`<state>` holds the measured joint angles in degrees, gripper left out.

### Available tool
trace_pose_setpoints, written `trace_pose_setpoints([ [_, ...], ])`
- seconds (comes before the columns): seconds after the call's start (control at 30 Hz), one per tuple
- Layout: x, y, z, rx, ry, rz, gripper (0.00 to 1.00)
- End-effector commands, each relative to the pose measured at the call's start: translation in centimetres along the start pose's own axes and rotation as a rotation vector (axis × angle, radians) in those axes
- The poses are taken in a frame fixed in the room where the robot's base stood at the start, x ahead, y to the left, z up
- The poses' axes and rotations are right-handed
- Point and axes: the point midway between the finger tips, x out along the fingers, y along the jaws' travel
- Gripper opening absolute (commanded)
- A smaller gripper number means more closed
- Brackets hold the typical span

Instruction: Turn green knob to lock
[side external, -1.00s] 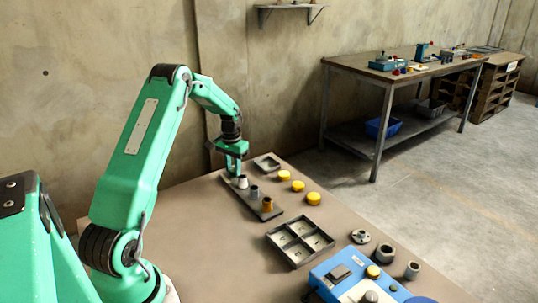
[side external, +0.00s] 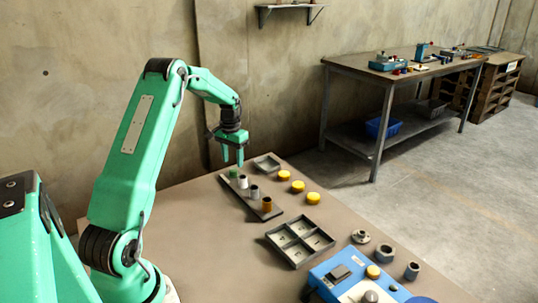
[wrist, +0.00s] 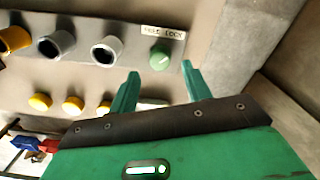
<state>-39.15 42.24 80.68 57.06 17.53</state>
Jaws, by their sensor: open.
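The green knob (side external: 233,173) is at the far end of a dark grey panel (side external: 265,213), below my gripper. In the wrist view the green knob (wrist: 159,58) is round, with a pale pointer line lying diagonally. A white label plate (wrist: 163,32) sits beside it; its first word looks like FREE, the rest is blurred. My gripper (side external: 232,162) is open, fingers pointing down, above the knob and apart from it. In the wrist view its two fingertips (wrist: 160,69) are spread either side of the knob's near edge, with nothing between them.
A white, a grey and an orange cylinder (side external: 267,205) stand in a row on the panel. Yellow round pieces (side external: 298,187) and a small grey tray (side external: 268,162) lie to the right. A divided tray (side external: 299,242) and a blue box (side external: 345,277) are nearer the camera.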

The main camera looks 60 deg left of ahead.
Motion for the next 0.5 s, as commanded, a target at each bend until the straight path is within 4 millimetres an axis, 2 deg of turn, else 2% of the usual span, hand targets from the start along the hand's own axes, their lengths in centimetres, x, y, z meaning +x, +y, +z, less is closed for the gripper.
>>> trace_pose_setpoints([
  [0.2,-2.8,0.0,-0.1,0.0,0.003,-0.001,0.49],
  [0.5,-4.1,0.0,0.0,0.0,0.001,0.0,0.49],
])
